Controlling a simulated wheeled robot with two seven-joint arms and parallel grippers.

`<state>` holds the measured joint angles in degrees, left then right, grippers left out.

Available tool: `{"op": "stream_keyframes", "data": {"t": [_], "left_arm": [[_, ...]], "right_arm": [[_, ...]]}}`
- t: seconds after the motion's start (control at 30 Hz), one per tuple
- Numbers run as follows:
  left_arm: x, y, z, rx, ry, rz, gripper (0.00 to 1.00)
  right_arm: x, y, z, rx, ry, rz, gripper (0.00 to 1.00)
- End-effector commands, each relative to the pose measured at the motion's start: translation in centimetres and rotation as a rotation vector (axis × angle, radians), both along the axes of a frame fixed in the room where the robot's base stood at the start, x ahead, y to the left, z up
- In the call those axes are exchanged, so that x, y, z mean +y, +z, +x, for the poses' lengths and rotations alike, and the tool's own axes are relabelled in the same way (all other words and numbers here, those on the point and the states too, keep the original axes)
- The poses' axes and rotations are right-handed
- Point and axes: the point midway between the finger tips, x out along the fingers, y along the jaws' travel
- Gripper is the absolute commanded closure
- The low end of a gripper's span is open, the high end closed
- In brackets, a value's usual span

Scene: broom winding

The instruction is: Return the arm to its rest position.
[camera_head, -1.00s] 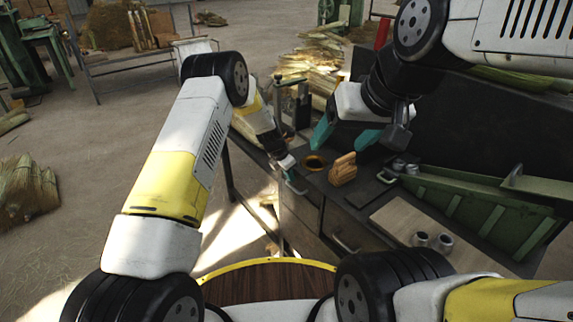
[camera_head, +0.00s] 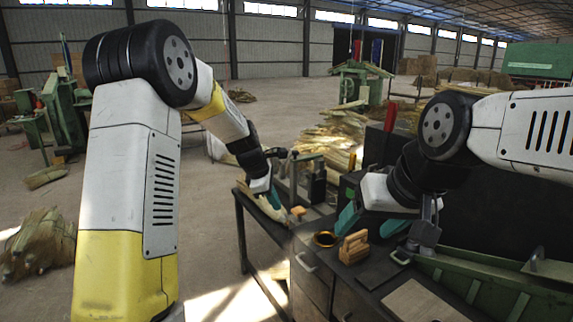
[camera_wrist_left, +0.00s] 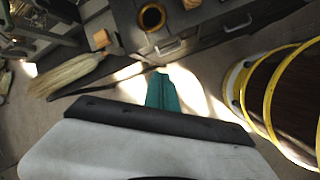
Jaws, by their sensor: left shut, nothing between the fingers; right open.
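My left arm (camera_head: 135,150) is bent, with its elbow high at the left of the head view.
A dark round cup (camera_head: 326,239) stands beside the wooden block. A straw broom (camera_wrist_left: 65,76) and a small wooden cube (camera_wrist_left: 100,38) are near the bench's left end. A green tray (camera_head: 490,285) lies at the right. Open floor (camera_head: 215,245) lies left of the bench.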

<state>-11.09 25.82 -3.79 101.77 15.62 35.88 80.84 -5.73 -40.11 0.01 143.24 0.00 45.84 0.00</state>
Motion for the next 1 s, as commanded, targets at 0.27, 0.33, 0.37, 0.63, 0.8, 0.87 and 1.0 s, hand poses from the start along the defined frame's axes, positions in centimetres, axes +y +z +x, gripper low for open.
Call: {"op": "stream_keyframes", "data": {"t": [0.27,0.33,0.37,0.63,0.8,0.87,1.0], "left_arm": [[4.8,10.2,-10.4,-0.252,-0.463,0.187,1.00],[5.9,11.8,-13.4,-0.309,-0.580,0.245,1.00],[6.3,12.3,-14.6,-0.333,-0.630,0.271,1.00],[9.5,14.4,-25.7,-0.515,-1.057,0.532,1.00],[10.6,13.9,-30.1,-0.574,-1.246,0.661,1.00],[10.8,13.6,-31.0,-0.583,-1.289,0.689,1.00],[11.1,13.4,-31.9,-0.592,-1.332,0.719,1.00]], "right_arm": [[0.0,0.0,0.0,0.000,0.000,0.000,0.30],[0.0,0.0,0.0,0.000,0.000,0.000,0.30],[0.0,0.0,0.0,0.000,0.000,0.000,0.30],[0.0,0.0,0.0,0.000,0.000,0.000,0.30],[0.0,0.0,0.0,0.000,0.000,0.000,0.30],[0.0,0.0,0.0,0.000,0.000,0.000,0.30],[0.0,0.0,0.0,0.000,0.000,0.000,0.30]]}}
